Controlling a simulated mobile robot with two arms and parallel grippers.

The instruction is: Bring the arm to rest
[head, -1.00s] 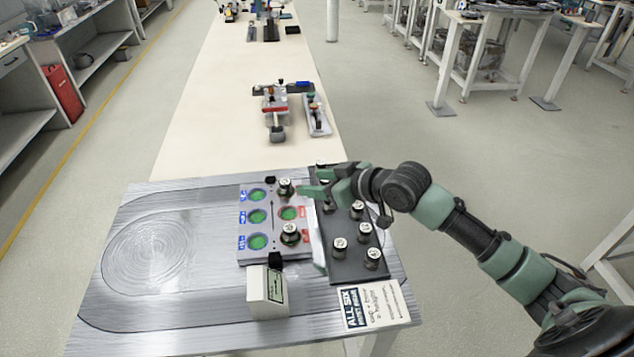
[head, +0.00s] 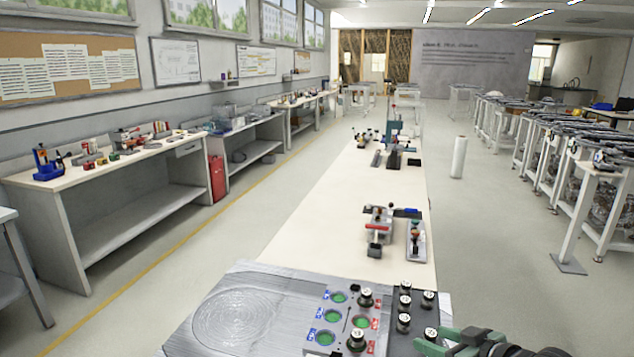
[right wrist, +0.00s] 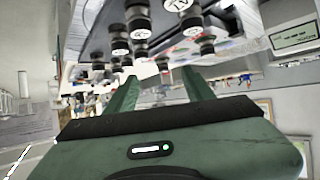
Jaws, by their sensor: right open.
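My left gripper is in neither view.
A grey panel (head: 347,313) with green round pockets holds two black knobbed pieces. The dark rack (head: 417,311) beside it carries several more. A swirl-marked metal tabletop (head: 230,318) is clear at left. Red and grey fixtures (head: 377,230) stand further along the bench.

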